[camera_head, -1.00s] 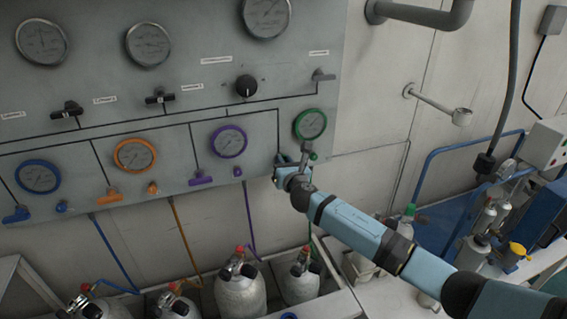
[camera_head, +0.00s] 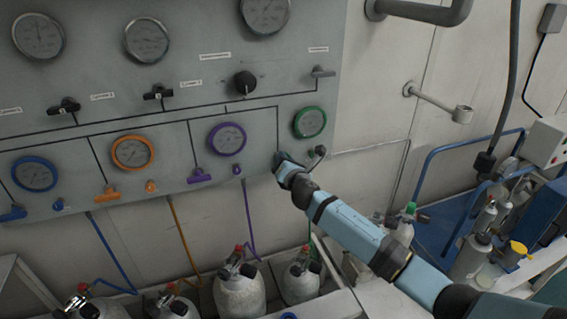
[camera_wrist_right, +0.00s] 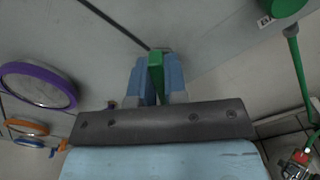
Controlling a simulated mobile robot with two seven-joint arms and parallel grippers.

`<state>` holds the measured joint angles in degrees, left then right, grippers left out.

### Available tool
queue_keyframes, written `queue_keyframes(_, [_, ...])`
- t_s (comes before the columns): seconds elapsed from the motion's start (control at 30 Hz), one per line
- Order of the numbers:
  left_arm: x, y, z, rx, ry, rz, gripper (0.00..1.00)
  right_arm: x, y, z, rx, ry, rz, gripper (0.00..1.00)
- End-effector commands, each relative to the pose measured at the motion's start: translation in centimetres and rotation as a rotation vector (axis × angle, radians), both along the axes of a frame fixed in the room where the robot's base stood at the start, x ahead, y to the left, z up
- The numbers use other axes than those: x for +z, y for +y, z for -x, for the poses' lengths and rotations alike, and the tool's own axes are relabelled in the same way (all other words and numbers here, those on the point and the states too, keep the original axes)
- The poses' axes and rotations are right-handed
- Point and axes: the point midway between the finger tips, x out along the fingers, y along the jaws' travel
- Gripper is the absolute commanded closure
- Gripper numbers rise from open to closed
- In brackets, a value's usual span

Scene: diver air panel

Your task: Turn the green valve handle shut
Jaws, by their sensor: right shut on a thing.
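The green valve handle (camera_wrist_right: 156,74) shows in the right wrist view between the two blue fingers of my right gripper (camera_wrist_right: 157,82). The fingers are shut on it, and the handle stands upright in that picture. In the head view my right gripper (camera_head: 281,160) is at the panel, below and left of the green-rimmed gauge (camera_head: 310,122). There the gripper and wrist hide most of the handle. My left gripper is not in view.
The grey panel (camera_head: 190,75) carries several gauges and other valve handles, including a purple handle (camera_head: 200,176) to the left. Gas cylinders (camera_head: 240,292) stand below. A wall-mounted arm (camera_head: 436,102) sticks out at the right.

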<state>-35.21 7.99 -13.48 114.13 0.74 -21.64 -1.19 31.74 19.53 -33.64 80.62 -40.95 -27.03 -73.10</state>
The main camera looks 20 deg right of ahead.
Motion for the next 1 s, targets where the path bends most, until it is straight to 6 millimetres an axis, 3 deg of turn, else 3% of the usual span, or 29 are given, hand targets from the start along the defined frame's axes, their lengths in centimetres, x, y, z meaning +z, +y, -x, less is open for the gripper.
queue_keyframes(0.6, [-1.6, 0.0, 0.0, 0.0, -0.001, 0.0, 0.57, -0.5, -0.4, 0.0, -0.001, 0.02, -0.584, 1.0])
queue_keyframes(1.0, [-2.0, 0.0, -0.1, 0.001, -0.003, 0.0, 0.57, -0.7, -0.4, 0.0, 0.0, 0.03, -0.862, 1.0])
